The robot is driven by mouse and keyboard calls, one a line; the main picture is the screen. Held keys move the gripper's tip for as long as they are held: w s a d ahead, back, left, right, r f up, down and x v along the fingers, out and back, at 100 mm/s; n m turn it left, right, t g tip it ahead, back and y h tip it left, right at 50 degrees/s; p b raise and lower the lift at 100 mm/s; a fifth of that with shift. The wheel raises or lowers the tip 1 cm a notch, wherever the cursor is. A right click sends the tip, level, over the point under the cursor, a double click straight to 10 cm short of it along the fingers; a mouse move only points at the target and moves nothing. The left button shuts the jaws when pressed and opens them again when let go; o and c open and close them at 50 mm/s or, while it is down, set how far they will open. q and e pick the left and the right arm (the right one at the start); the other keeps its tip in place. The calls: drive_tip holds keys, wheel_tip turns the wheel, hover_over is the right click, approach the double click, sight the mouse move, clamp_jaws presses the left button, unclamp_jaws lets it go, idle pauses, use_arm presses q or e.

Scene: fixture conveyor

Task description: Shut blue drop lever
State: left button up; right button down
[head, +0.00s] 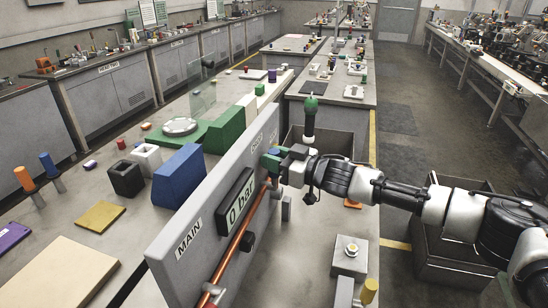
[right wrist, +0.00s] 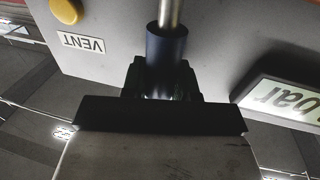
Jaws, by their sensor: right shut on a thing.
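The blue drop lever (right wrist: 167,46) shows in the right wrist view as a dark blue sleeve on a bare metal rod, in front of the grey panel (right wrist: 210,45). My right gripper (right wrist: 160,80) is shut on the sleeve. In the head view my right gripper (head: 277,166) is at the far part of the same upright panel (head: 183,268), and it hides most of the lever. The panel carries a "0 bar" display (head: 237,205) and a MAIN label (head: 188,245). My left gripper is not in view.
A copper pipe (head: 238,240) runs along the panel's face. A green-handled post (head: 310,118) stands behind my right gripper. A small box with a button (head: 350,258) stands on the bench in front. Blue (head: 180,178) and green (head: 226,131) blocks stand behind the panel.

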drive_tip(key=n, duration=0.1)
drive_tip(key=s+n, duration=0.1)
drive_tip(key=s+a+n+b, duration=0.1)
drive_tip(key=shift+s+f+y, duration=0.15)
drive_tip(key=shift+f+y, duration=0.15)
drive_tip(key=shift+y, duration=0.1)
drive_tip(key=shift+s+a+f+n+b, duration=0.2)
drive_tip(key=shift+s+n, duration=0.15)
drive_tip(key=shift+n, duration=0.3)
drive_tip(key=shift+s+a+f+n+b, duration=0.1)
drive_tip(key=shift+s+f+n+b, duration=0.1)
drive_tip(key=shift+s+n, duration=0.35)
drive_tip(key=shift+s+a+f+n+b, duration=0.1)
drive_tip(key=shift+s+a+n+b, duration=0.1)
drive_tip(key=shift+n, duration=0.6)
drive_tip(key=c, duration=0.8)
unclamp_jaws()
drive_tip(key=shift+d+y, duration=0.1)
drive_tip(key=shift+y, duration=0.2)
drive_tip(key=shift+c, duration=0.2)
